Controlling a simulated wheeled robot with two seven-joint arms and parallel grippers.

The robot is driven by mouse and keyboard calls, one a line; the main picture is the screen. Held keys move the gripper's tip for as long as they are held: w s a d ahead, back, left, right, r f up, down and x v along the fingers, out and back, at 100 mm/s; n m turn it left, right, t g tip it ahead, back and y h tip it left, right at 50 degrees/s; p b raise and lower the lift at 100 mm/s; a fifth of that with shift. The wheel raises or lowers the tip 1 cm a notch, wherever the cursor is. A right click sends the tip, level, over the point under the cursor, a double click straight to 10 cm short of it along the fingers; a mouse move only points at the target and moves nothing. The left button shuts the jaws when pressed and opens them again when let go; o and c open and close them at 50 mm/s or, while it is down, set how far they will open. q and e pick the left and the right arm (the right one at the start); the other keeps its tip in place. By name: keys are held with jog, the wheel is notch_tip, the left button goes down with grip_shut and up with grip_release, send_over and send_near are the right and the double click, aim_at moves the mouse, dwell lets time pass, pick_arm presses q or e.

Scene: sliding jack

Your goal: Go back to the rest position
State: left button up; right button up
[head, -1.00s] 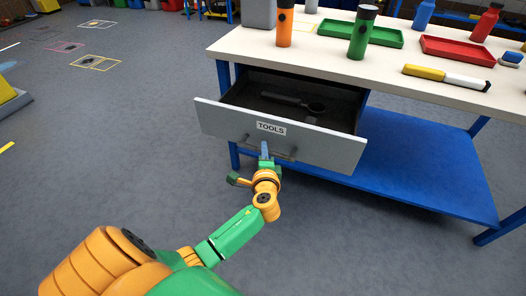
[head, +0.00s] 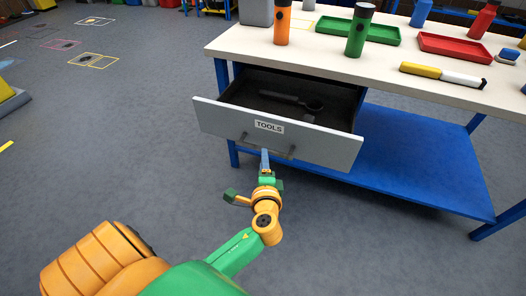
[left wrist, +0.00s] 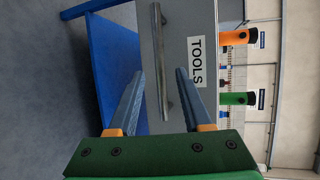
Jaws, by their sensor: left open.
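The drawer (head: 215,117) labelled TOOLS stands pulled out of the workbench (head: 330,66). A dark tool with a round end (head: 312,104) lies inside it. The drawer's handle (head: 285,154) runs along its front; it also shows in the left wrist view (left wrist: 161,60). My left gripper (head: 265,158) is just in front of the handle, below the label. In the left wrist view its two fingers (left wrist: 158,98) are apart with nothing gripped, and the handle shows beyond and between them. Whether a fingertip still touches the handle cannot be told. My right gripper is not in view.
On the bench stand an orange bottle (head: 282,24) and a green bottle (head: 359,32), with a green tray (head: 385,36), a red tray (head: 452,47) and a yellow-white marker-like object (head: 420,71). A blue lower shelf (head: 425,160) lies beneath.

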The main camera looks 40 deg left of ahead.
pick_arm(q)
jog(key=shift+s+d, duration=0.2)
jog(key=shift+s, duration=0.1)
